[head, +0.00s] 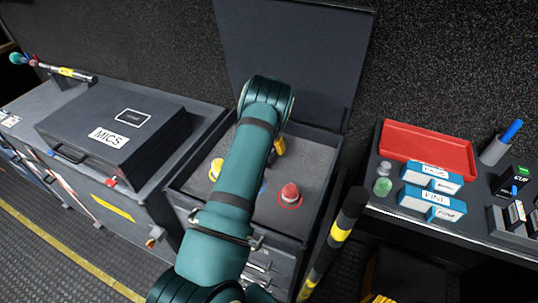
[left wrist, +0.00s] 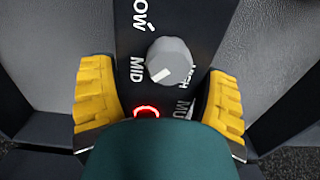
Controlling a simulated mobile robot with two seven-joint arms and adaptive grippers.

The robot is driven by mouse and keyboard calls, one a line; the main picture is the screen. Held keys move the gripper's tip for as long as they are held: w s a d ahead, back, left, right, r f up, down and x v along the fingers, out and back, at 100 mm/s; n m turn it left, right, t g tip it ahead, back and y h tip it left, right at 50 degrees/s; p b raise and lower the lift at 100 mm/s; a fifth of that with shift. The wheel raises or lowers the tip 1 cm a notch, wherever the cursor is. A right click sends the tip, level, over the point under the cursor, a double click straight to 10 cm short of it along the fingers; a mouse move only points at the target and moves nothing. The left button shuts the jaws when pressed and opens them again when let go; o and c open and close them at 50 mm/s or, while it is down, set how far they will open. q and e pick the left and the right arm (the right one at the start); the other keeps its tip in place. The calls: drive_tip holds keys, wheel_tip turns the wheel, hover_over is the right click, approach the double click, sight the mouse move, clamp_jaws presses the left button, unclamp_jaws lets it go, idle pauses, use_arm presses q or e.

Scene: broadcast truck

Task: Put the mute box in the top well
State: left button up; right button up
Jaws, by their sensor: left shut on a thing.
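In the left wrist view a black box (left wrist: 190,28) has a grey knob (left wrist: 170,61), LOW and MID labels, a partly covered label starting "MU", and a lit red ring (left wrist: 146,112). My left gripper (left wrist: 161,98) is shut on this mute box, one yellow finger on each side. In the head view my green left arm hides the box; only a bit of yellow finger (head: 279,146) shows over the open case (head: 320,172). Its grey foam holds a yellow button (head: 216,168) and a red button (head: 290,193). The top well is not clearly visible behind my arm. My right gripper is out of view.
The case lid (head: 298,60) stands open at the back. A closed MICS case (head: 125,130) lies on the left counter. On the right shelf are a red tray (head: 428,150), blue-white boxes (head: 432,177) and a pen cup (head: 495,150). A black-yellow pole (head: 340,235) rises beside the case.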

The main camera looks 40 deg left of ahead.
use_arm(q)
wheel_tip(320, 180, down, 3)
drive_tip(key=shift+f, duration=0.15)
drive_tip(key=o, duration=1.2)
drive_tip(key=shift+c, duration=0.2)
wheel_tip(320, 180, up, 12)
drive_tip(key=shift+p, duration=0.55)
